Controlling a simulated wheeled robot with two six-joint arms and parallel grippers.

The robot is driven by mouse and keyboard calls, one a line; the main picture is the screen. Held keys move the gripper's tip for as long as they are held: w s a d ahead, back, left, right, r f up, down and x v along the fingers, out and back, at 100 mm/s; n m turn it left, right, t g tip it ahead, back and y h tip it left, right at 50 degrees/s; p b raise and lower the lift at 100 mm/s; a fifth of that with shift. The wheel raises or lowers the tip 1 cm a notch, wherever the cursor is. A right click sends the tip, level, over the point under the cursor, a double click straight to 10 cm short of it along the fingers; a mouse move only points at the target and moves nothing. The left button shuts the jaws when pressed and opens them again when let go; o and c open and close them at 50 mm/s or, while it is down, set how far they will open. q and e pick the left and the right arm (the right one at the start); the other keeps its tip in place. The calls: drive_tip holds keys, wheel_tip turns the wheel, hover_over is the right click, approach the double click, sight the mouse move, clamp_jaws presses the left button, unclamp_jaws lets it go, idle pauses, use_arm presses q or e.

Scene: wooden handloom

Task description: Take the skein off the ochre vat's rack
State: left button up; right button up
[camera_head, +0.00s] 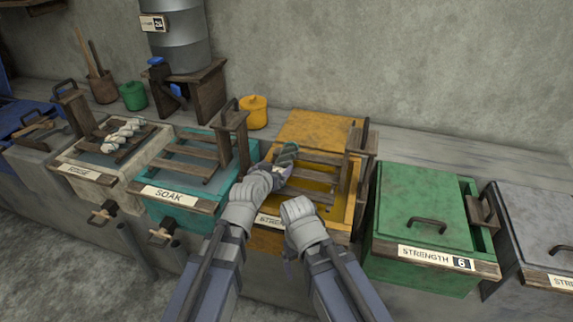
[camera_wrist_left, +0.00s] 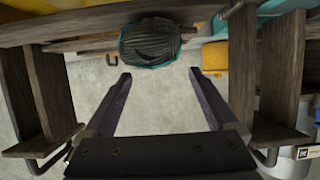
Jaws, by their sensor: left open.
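The ochre vat (camera_head: 352,216) stands in the middle of the row in the head view, with a slatted wooden rack (camera_head: 318,177) over its opening. A dark grey-green skein (camera_head: 287,153) is at the rack's left end. In the left wrist view the skein (camera_wrist_left: 150,46) is a dark bundle with teal edges, beyond the fingertips. My left gripper (camera_head: 277,172) is beside the skein. In the left wrist view my left gripper (camera_wrist_left: 161,75) has its fingers apart with nothing between them. My right arm reaches the vat's front; its fingers are hidden.
Left of it stand the teal SOAK vat (camera_head: 172,212) and a pale vat (camera_head: 90,185) with a white skein (camera_head: 123,134). A lidded green vat (camera_head: 420,205) is to the right. An upright wooden post (camera_head: 362,142) rises at the rack's right end. A small yellow pot (camera_head: 253,112) stands behind.

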sight(281, 166)
use_arm(q)
drive_tip(key=shift+o, duration=0.4)
drive_tip(key=shift+w+d+f, duration=0.2)
drive_tip(key=shift+w+f, duration=0.1)
drive_tip(key=shift+w, duration=0.25)
use_arm(e)
drive_tip(key=shift+o, duration=0.4)
drive_tip(key=shift+f, duration=0.25)
use_arm(q)
drive_tip(key=b+x, duration=0.1)
drive_tip(key=x, duration=0.1)
drive_tip(key=b+x, duration=0.1)
drive_tip(key=x, duration=0.1)
drive_tip(key=shift+d+f, duration=0.25)
drive_tip(key=shift+f, duration=0.15)
drive_tip(key=shift+w+d+f+b, duration=0.1)
drive_tip(key=shift+w+b, duration=0.2)
use_arm(e)
wheel_tip(281, 166, down, 2)
drive_tip(key=shift+f, duration=0.25)
use_arm(q)
drive_tip(key=c, duration=1.5)
use_arm(e)
drive_tip(key=shift+r, duration=0.1)
use_arm(q)
wheel_tip(281, 166, up, 10)
drive_tip(key=p, duration=1)
use_arm(e)
wheel_tip(281, 166, up, 10)
